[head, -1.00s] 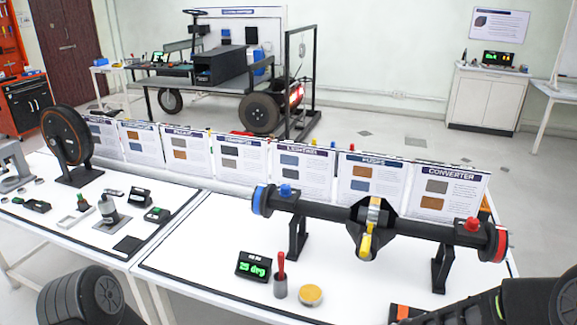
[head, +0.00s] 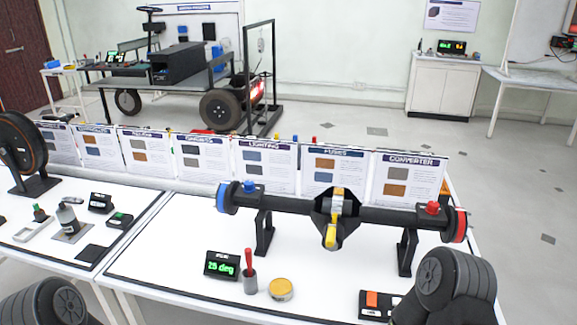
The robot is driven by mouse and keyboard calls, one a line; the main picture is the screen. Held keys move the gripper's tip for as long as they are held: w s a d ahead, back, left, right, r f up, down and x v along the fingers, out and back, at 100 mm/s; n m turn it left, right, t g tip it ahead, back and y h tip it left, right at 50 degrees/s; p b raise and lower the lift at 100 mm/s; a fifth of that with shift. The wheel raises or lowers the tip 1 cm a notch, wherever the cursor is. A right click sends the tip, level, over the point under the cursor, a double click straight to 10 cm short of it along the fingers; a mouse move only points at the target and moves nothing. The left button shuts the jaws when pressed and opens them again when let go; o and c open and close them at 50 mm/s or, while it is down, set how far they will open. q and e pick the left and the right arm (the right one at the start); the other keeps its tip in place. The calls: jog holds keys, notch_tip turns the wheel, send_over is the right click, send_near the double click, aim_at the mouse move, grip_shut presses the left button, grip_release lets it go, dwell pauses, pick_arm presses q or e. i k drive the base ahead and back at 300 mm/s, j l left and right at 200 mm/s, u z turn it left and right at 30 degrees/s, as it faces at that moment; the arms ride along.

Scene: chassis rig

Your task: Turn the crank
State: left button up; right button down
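A black axle rig (head: 385,214) stands on two black stands on the white table, with a blue disc at its left end and a red disc at its right end. At its middle, a dark housing with a silver and gold ring carries a yellow handle (head: 331,235) that hangs downward; I take this for the crank. A small black display (head: 222,265) in front of it reads what looks like 25 deg in green. Dark links of my arms show at the lower left and lower right. Neither gripper shows, and nothing of mine touches the handle.
A red-handled tool in a grey cup (head: 250,283), a yellow-topped round tin (head: 281,289) and a black box with an orange switch (head: 373,300) stand near the table's front. Upright cards (head: 268,165) line the back. The white tabletop between is mostly clear.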

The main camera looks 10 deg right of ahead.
aim_at(332, 244)
jog(key=z, duration=1.9)
jog(key=k+l, duration=0.25)
jog(key=k, duration=0.15)
